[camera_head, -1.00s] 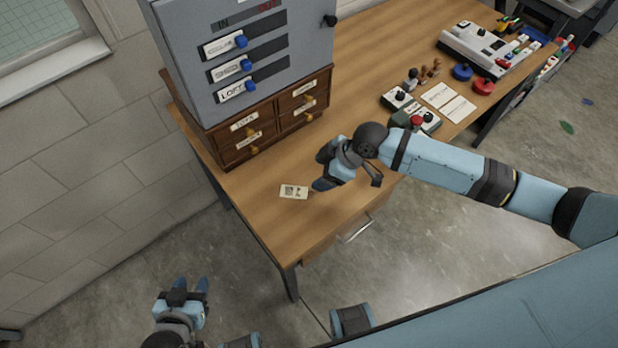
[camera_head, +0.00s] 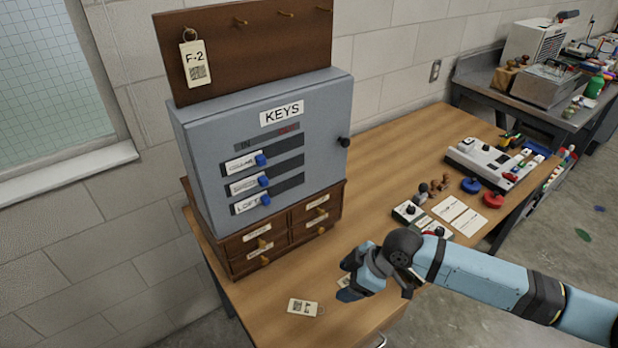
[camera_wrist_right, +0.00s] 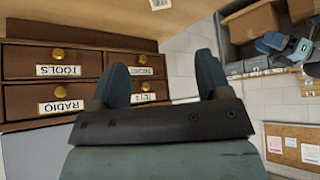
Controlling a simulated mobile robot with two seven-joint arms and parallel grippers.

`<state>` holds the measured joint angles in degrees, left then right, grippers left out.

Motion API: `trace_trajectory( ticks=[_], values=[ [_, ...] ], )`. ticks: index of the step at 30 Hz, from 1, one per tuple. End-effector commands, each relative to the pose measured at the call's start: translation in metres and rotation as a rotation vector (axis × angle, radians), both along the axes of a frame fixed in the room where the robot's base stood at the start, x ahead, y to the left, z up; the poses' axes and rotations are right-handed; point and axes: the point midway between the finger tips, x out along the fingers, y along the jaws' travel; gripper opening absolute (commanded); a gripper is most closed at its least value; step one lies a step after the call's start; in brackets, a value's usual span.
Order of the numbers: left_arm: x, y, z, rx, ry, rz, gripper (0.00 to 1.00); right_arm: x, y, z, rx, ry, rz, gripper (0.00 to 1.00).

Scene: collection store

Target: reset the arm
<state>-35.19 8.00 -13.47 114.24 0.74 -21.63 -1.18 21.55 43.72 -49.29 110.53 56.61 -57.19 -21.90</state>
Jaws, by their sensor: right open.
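My right gripper (camera_head: 348,280) is over the front part of the wooden desk, to the right of the small drawer unit. Its jaws are open. In the right wrist view its two blue fingers (camera_wrist_right: 160,82) stand apart with nothing between them. A paper tag (camera_head: 303,307) lies flat on the desk to the left of the gripper, apart from it. My left gripper is out of view.
A grey key cabinet (camera_head: 250,225) stands on a wooden drawer unit (camera_head: 245,262). Above it, an F-2 tag (camera_head: 195,66) hangs from a hook board (camera_head: 270,45). Stamps, cards (camera_head: 460,216) and a grey device (camera_head: 492,163) lie farther right. Bare desk (camera_head: 375,170) lies behind the stamps.

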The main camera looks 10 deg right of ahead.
Motion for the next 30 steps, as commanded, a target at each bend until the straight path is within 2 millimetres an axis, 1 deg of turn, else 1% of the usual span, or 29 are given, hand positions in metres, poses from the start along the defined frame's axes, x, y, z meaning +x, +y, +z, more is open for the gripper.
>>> trace_trajectory(
  ticks=[4,8,12,16,20,24,27,30],
  values=[
    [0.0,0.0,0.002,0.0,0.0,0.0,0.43,-0.002,0.004,-0.001,0.012,-0.005,-0.009,0.71],
    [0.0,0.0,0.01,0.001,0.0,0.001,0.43,-0.012,0.025,-0.004,0.077,-0.032,-0.066,0.71],
    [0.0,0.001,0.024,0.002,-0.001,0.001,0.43,-0.029,0.05,-0.007,0.191,-0.088,-0.207,0.71],
    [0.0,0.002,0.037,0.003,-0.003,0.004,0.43,-0.048,0.057,-0.012,0.275,-0.14,-0.374,0.71],
    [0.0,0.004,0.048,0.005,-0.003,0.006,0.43,-0.073,0.047,-0.018,0.324,-0.187,-0.555,0.71],
    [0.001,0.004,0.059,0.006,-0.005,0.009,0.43,-0.108,0.025,-0.028,0.324,-0.23,-0.729,0.71],
    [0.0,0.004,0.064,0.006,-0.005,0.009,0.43,-0.132,0.008,-0.035,0.305,-0.254,-0.817,0.71],
    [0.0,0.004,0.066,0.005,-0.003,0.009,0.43,-0.149,-0.004,-0.039,0.284,-0.272,-0.87,0.71]
  ],
)
